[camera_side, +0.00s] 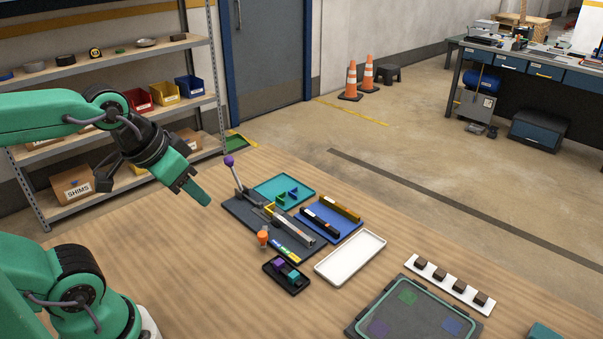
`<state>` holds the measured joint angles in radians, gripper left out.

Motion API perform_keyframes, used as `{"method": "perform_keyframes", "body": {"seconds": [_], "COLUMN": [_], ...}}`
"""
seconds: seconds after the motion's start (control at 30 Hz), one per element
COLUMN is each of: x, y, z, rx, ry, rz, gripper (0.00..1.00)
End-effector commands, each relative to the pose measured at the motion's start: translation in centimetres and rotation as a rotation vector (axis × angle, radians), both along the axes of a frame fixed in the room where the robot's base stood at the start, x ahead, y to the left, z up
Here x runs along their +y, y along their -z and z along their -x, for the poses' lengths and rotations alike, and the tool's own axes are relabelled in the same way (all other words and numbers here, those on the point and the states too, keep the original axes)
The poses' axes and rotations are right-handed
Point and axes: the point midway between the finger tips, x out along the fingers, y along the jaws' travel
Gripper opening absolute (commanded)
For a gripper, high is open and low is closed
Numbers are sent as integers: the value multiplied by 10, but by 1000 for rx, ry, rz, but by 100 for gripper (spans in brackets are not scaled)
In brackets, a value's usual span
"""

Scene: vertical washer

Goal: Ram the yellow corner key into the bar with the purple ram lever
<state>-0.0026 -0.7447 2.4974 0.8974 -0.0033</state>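The purple ram lever (229,161) stands up at the far left end of a dark fixture plate (236,210), its shaft leaning slightly. The yellow corner key (269,209) lies on the fixture at the near-lever end of a silver bar (296,228). I cannot tell whether the key touches the bar or is partly in it. My gripper (205,198) hangs in the air to the left of the lever, pointing down to the right. It appears apart from the lever. Its fingers overlap in this view, so their opening is unclear.
A teal tray (265,188) holds green and blue keys; a blue tray (345,232) holds black and gold bars. An orange knob (263,236) rises at the fixture's front edge. A white tray (350,258) is empty.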

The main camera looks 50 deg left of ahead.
Motion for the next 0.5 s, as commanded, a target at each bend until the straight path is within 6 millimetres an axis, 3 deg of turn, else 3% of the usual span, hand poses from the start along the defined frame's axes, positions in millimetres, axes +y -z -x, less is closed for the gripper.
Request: {"method": "perform_keyframes", "body": {"seconds": [0.27,0.5], "x": [12,40], "y": [-1,2], "z": [-24,-68], "rx": [4,1], "ry": [-96,-270], "rz": [26,73], "gripper": [34,34]}}
